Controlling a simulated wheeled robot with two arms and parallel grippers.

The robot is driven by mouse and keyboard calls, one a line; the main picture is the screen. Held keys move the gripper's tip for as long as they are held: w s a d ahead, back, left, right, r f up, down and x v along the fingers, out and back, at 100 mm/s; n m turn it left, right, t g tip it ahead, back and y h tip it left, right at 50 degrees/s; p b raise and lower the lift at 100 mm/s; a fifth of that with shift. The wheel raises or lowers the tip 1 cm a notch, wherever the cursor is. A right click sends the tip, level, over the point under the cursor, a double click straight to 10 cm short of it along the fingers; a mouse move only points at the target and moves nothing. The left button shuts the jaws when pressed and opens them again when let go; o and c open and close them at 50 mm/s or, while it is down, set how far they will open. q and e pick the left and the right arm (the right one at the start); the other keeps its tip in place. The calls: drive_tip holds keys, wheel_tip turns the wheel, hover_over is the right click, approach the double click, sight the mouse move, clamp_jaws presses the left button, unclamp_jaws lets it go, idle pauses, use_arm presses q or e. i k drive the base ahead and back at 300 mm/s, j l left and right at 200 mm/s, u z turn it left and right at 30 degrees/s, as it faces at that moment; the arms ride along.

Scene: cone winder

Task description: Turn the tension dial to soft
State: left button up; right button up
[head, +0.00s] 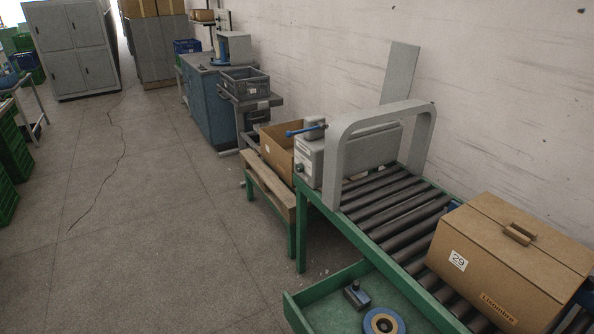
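No tension dial can be made out in the head view. A blue cabinet (207,100) stands against the wall in the back, with a grey box-shaped unit (236,47) and small blue parts on top. It is too far and small to tell whether a dial or its setting is there. Neither of my grippers shows in this view.
A grey crate (245,83) stands beside the blue cabinet. Grey lockers (70,46) stand far left. The floor (150,230) is clear.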

sight(299, 168)
drive_tip(key=i+j, duration=0.25)
drive_tip(key=i, duration=0.2)
drive_tip(key=i+j+u, duration=0.1)
drive_tip(key=i+j, duration=0.2)
drive_tip(key=i, duration=0.15)
drive_tip(key=i+j, duration=0.25)
drive_tip(key=i, duration=0.2)
drive_tip(key=i+j+u, duration=0.1)
drive_tip(key=i+j, duration=0.15)
drive_tip(key=i, duration=0.2)
drive_tip(key=i+j, duration=0.2)
drive_tip(key=i, duration=0.25)
drive_tip(key=u, duration=0.05)
